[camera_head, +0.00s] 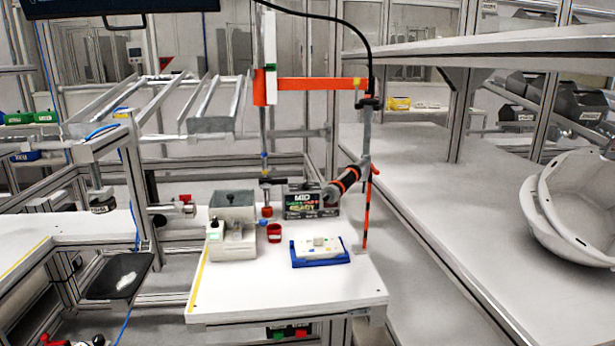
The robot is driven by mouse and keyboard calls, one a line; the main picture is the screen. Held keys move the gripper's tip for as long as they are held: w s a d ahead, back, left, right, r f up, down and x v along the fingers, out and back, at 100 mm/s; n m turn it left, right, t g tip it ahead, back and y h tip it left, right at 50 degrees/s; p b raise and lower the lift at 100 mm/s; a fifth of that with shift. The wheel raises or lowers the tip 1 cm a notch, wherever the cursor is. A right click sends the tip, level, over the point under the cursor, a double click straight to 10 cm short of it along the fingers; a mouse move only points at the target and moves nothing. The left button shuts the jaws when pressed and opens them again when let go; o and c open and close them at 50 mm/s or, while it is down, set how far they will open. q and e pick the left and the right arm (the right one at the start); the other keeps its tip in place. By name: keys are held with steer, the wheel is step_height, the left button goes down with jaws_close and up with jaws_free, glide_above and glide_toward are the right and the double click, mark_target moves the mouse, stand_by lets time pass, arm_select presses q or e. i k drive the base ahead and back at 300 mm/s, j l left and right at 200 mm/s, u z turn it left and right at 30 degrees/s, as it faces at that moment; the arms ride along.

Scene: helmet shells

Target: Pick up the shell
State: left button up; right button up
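White helmet shells (580,205) lie at the right edge of the head view, on the long grey-white bench surface (440,190). They look like at least two shells nested together and tilted on their side, with the open hollow partly facing me. The right part of the shells is cut off by the picture edge. Neither of my grippers shows in this view, and nothing is seen touching the shells.
A white worktable (285,295) in the middle holds a blue-edged tray (320,261), a red cup (274,233) and grey boxes. An orange-black tool (345,180) hangs above it. A shelf (490,47) overhangs the right bench, which is mostly clear left of the shells.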

mark_target(568, 206)
steer(key=z, duration=1.5)
steer(key=j+u, duration=0.25)
steer(key=i, duration=0.05)
